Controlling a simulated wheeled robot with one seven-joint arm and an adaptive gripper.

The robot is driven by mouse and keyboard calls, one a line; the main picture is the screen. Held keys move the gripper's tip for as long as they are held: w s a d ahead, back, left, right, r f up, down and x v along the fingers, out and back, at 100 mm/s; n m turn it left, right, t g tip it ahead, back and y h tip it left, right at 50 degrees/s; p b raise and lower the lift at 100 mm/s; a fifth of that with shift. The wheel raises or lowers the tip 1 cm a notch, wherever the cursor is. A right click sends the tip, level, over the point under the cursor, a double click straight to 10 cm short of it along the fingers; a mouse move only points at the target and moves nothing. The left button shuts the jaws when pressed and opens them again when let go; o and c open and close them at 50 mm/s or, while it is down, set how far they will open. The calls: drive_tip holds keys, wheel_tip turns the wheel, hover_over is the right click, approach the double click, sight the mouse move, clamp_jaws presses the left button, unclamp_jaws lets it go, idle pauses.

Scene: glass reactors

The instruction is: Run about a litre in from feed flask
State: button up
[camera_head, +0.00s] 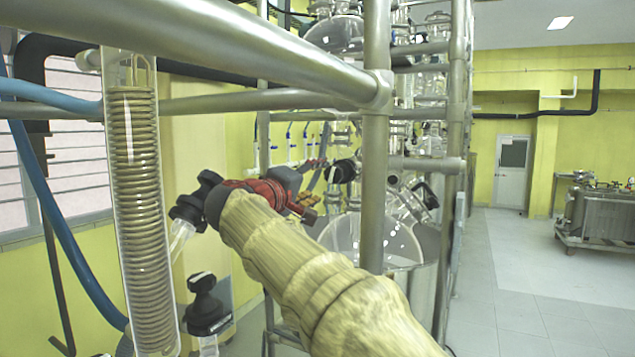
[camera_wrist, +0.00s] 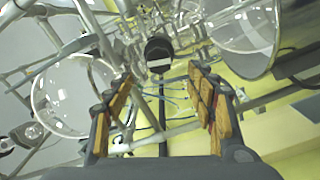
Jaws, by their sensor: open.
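My gripper (camera_head: 306,194) is open and reaches in among the glassware and steel rails. In the wrist view its two orange-padded fingers (camera_wrist: 163,105) stand wide apart with nothing held between them. A black valve knob with a white band (camera_wrist: 158,52) lies beyond the fingertips, near the middle of the gap and apart from them. A black knob (camera_head: 343,171) also shows just past the gripper in the head view; I cannot tell if it is the same one. Round glass vessels show left (camera_wrist: 72,95) and upper right (camera_wrist: 246,25). I cannot tell which is the feed flask.
A large glass vessel (camera_head: 400,238) sits behind the post. Open floor (camera_head: 535,285) lies right.

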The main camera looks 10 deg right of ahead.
sight(332, 175)
drive_tip(key=shift+w+d+r+m+p, duration=0.1)
drive_tip(key=shift+w+d+m+p, duration=1.25)
drive_tip(key=shift+m, duration=1.65)
drive_tip(key=shift+w+d+f+m+p, duration=0.1)
drive_tip(key=shift+w+d+m+p, duration=0.6)
drive_tip(key=shift+w+m+p, duration=1.45)
drive_tip(key=shift+w+d+r+m+p, duration=0.1)
drive_tip(key=shift+w+d+m+p, duration=0.85)
drive_tip(key=shift+m+p, duration=2.05)
drive_tip(key=shift+s+m+b, duration=0.1)
drive_tip(key=shift+m+b, duration=0.75)
drive_tip(key=shift+b, duration=0.05)
drive_tip(key=c, duration=0.3)
drive_tip(key=c, duration=0.8)
drive_tip(key=shift+c, duration=0.4)
